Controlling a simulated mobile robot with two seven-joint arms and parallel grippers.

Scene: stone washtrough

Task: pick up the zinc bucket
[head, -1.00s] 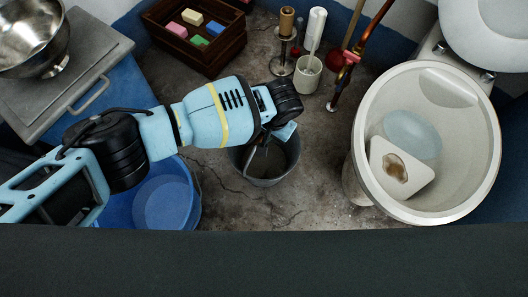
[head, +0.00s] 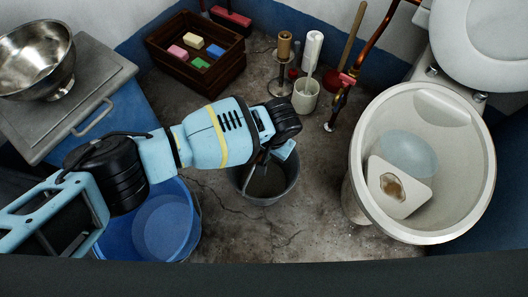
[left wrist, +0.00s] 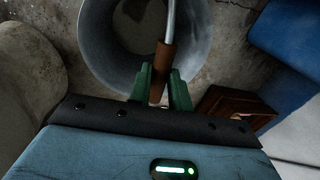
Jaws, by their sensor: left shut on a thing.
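The zinc bucket (head: 266,198) is a grey open pail, upright on or just above the stone floor in the middle of the head view. In the left wrist view its round mouth (left wrist: 104,42) fills the top, with a wire handle ending in a brown grip (left wrist: 161,62). My left gripper (left wrist: 160,82) has its green fingers on both sides of the brown grip and is shut on it. In the head view the left gripper (head: 274,152) hangs over the bucket's far rim, its fingers partly hidden. My right gripper is not in view.
A blue tub (head: 190,238) stands left of the bucket, partly under my arm. A white toilet-like bowl (head: 360,205) stands to the right. Behind are a wooden crate (head: 222,76) of coloured blocks, a white cup (head: 305,98) and a plunger (head: 352,35). Floor is clear between bucket and bowl.

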